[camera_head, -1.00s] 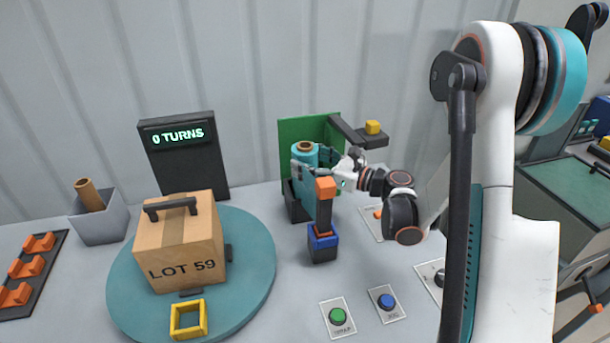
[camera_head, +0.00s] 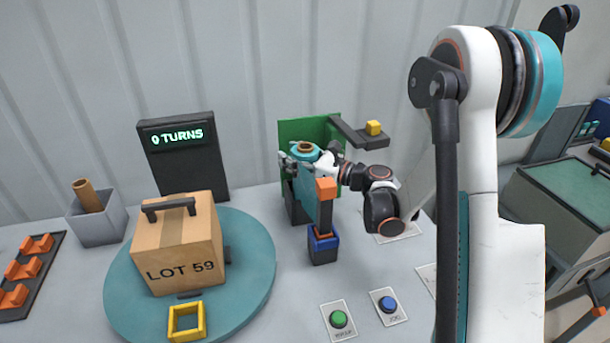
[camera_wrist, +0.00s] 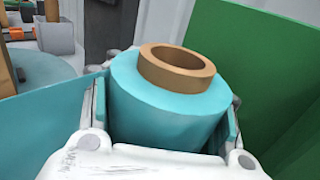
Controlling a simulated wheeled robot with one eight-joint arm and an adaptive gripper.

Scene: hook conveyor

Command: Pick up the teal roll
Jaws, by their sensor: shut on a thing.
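The teal roll (camera_head: 306,149) stands upright with a brown cardboard core showing at its top, in front of a green panel (camera_head: 340,128). In the wrist view the roll (camera_wrist: 165,112) sits between the two fingers of my gripper (camera_wrist: 168,118), one on each side. My gripper (camera_head: 306,155) is shut on the roll in the head view, reaching in from the right. A teal sheet (camera_head: 313,190) hangs in front of the roll's lower part. The roll's bottom is hidden.
An orange-topped black post (camera_head: 325,205) with a blue collar stands just in front. A dark bracket (camera_head: 360,138) with a yellow block (camera_head: 373,128) is at the right. The turntable (camera_head: 255,255) carries the LOT 59 box (camera_head: 178,245). Green (camera_head: 339,319) and blue (camera_head: 388,304) buttons lie in front.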

